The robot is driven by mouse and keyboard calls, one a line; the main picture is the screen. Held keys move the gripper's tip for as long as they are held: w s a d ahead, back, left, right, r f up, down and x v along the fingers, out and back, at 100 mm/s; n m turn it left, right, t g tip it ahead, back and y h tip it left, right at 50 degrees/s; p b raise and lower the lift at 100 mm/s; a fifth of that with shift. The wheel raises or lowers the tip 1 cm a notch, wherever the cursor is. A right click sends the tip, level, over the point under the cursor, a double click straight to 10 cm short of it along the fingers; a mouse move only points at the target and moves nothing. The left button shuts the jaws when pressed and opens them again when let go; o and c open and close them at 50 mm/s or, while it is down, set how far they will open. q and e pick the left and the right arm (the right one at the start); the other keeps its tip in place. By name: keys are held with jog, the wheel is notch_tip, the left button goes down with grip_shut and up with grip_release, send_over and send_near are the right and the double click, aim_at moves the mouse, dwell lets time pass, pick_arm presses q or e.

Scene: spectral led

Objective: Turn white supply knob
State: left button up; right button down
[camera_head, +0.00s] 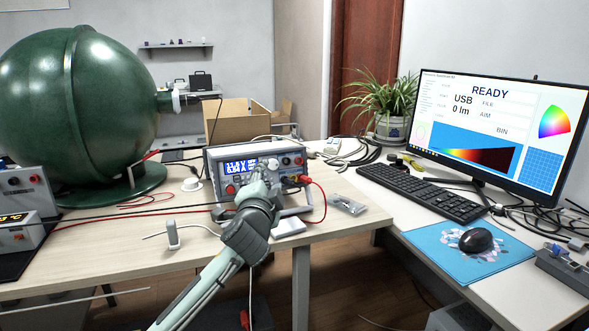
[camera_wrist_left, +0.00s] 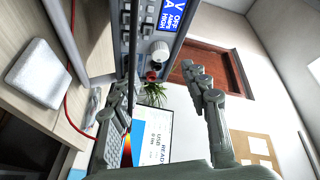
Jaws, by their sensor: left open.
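The power supply (camera_head: 215,180) is a grey box with a lit blue display, standing on the wooden table in the head view. Its white knob (camera_wrist_left: 160,50) shows in the left wrist view, below the blue display and above a red terminal. A pale knob (camera_head: 273,164) also shows on its front panel in the head view. My left gripper (camera_head: 258,178) is open in front of the panel and covers part of it. My right gripper is not in view.
Red cables (camera_head: 322,205) leave the supply's right side. A small white box (camera_head: 288,227) lies in front of it. A green sphere (camera_head: 80,100) stands at left, a cardboard box (camera_head: 235,118) behind. A monitor (camera_head: 490,125) and keyboard (camera_head: 425,192) occupy the right desk.

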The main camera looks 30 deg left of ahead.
aim_at(274, 166)
pick_arm(q)
jog(key=x, duration=0.5)
jog(key=shift+w+a, duration=0.15)
jog(key=shift+a, duration=0.05)
jog(key=shift+w+a+p, duration=0.25)
jog(key=shift+w+p, duration=0.05)
jog(key=shift+w, duration=0.25)
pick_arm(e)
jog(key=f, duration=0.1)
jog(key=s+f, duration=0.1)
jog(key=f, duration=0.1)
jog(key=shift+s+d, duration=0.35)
pick_arm(q)
jog(key=c, duration=0.9)
grip_shut()
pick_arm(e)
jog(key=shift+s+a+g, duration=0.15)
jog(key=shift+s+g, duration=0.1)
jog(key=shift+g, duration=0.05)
